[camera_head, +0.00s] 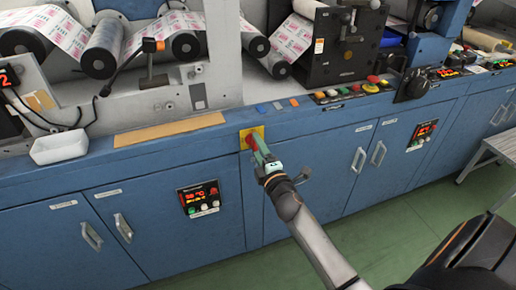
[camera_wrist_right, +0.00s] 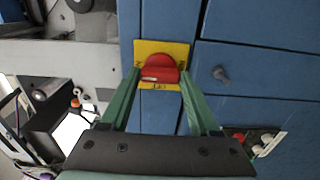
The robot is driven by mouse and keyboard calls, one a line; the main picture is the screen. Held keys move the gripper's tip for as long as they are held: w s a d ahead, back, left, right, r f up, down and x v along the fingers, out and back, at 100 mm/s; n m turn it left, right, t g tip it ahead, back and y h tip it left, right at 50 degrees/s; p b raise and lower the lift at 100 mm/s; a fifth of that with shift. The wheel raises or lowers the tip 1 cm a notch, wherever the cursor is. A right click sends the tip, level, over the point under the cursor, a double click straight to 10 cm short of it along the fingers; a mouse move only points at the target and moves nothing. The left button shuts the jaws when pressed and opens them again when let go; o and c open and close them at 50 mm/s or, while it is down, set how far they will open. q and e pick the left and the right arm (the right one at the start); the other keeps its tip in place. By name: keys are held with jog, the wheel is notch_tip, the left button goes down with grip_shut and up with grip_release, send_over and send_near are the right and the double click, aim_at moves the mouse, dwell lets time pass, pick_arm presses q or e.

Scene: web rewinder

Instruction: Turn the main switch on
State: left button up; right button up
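The main switch is a red rotary knob (camera_wrist_right: 161,68) on a yellow square plate (camera_wrist_right: 174,47), fixed to the blue cabinet front. In the head view the yellow plate (camera_head: 258,131) sits just below the worktop edge, and the red knob (camera_head: 250,140) is partly covered by my gripper. My right gripper (camera_head: 257,147) reaches it from below and in front. In the right wrist view its green fingers (camera_wrist_right: 158,75) are spread, with the tips on either side of the knob. I cannot tell whether they touch it. My left gripper is not in view.
Blue cabinet doors with metal handles (camera_head: 124,228) lie around the switch. A control panel with red digits (camera_head: 199,198) is at lower left. Push buttons (camera_head: 346,91) line the worktop, and printed rolls (camera_head: 103,48) stand above. A grey bench (camera_head: 497,147) is at right.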

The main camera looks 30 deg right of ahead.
jog(key=o, duration=0.5)
jog(key=shift+c, duration=0.2)
jog(key=v, duration=0.7)
jog(key=shift+s, duration=0.25)
